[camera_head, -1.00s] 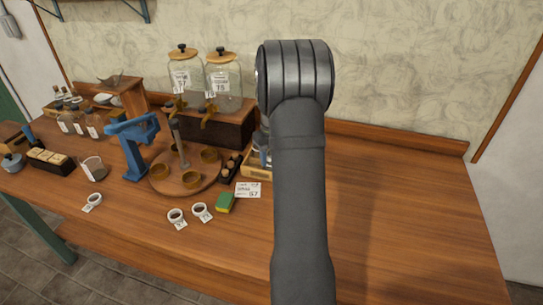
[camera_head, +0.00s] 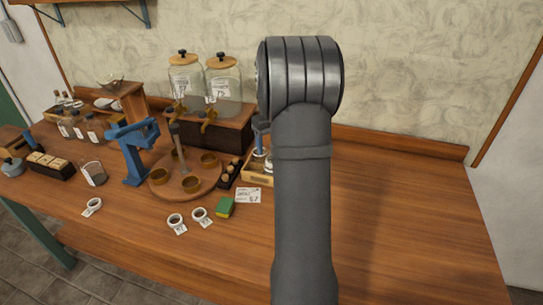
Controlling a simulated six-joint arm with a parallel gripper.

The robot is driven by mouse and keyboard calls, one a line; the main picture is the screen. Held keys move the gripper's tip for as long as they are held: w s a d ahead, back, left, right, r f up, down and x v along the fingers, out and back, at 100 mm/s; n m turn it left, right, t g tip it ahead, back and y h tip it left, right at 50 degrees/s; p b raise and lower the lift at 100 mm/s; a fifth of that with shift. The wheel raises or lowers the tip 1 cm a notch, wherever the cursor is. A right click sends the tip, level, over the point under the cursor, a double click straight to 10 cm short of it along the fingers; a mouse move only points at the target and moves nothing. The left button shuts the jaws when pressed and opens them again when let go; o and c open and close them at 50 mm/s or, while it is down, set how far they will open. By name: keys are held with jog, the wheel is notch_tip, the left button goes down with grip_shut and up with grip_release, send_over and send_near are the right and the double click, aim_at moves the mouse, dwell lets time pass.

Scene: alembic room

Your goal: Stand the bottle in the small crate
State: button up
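A small light-wood crate (camera_head: 256,179) stands on the table near the middle, its right part hidden behind my arm. An upright item with a blue-grey top (camera_head: 261,126) shows at the arm's left edge, at or behind the crate. I cannot tell whether it is a bottle, or whether it is inside the crate. Several dark bottles with pale labels (camera_head: 95,129) stand at the left back. My gripper is hidden behind my own grey arm, so its fingers and anything in them do not show.
Two glass jars (camera_head: 223,84) stand behind. The table's right side (camera_head: 410,220) is clear.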

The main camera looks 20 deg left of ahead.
jog(key=shift+r, duration=2.3)
jog(key=shift+f, duration=0.1)
notch_tip(320, 180, down, 12)
jog(key=shift+r, duration=1.6)
